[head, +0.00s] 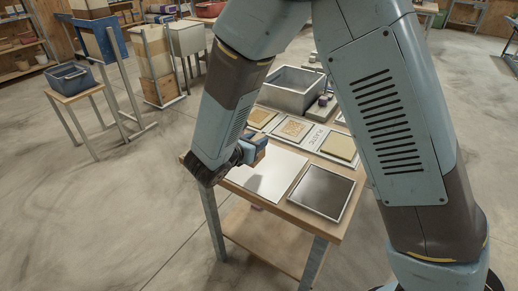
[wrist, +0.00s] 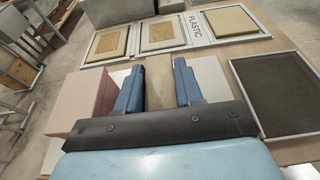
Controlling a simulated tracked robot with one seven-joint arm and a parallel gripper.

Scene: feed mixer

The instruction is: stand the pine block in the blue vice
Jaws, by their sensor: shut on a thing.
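My gripper (wrist: 158,82) shows in the wrist view with its two blue fingers on either side of a pale wooden block, which looks like the pine block (wrist: 158,90). It is shut on the block, over a white panel (wrist: 210,78); I cannot tell the gap below. In the head view my gripper (head: 246,153) is over the left side of the table, and the block cannot be made out there. I cannot make out the blue vice in either view.
A pink block (wrist: 82,103) is close left of my gripper. A dark framed panel (head: 322,191) lies to the right on the table. Behind are framed sample boards, a "PLASTIC" label (head: 317,138) and a grey bin (head: 292,90). A blue tub (head: 70,78) stands on another table.

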